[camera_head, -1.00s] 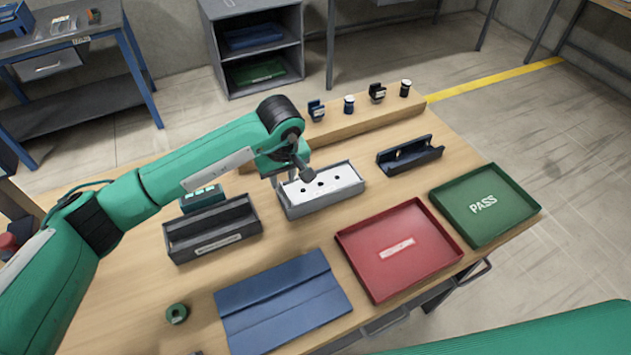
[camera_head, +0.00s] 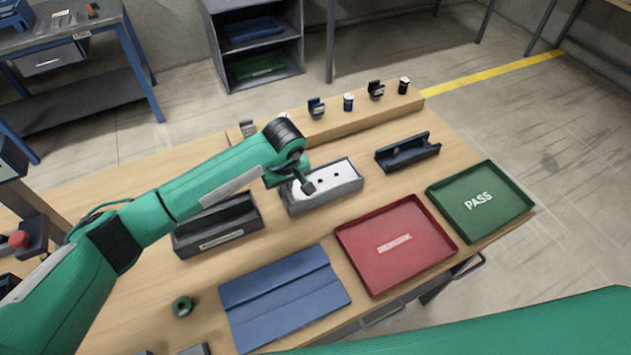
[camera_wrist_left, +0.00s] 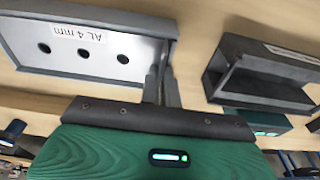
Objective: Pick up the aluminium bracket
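The aluminium bracket (camera_head: 341,179) is a pale plate with dark round holes. It lies in a grey bin (camera_head: 326,201) at the middle of the bench. In the left wrist view the bracket (camera_wrist_left: 100,45) shows three holes, and the bin (camera_wrist_left: 50,73) bears a label "AL 4 mm". My left gripper (camera_wrist_left: 163,72) points down at one end of the bracket, the left end in the head view. Its two fingers are close together with a narrow gap. Whether the bracket's edge is between the tips cannot be made out. My right gripper is not in view.
A dark empty-looking bin (camera_head: 218,229) stands left of the grey bin. A blue mat (camera_head: 284,297), a red tray (camera_head: 396,246) and a green PASS tray (camera_head: 480,202) lie in front. A dark blue holder (camera_head: 407,155) stands right.

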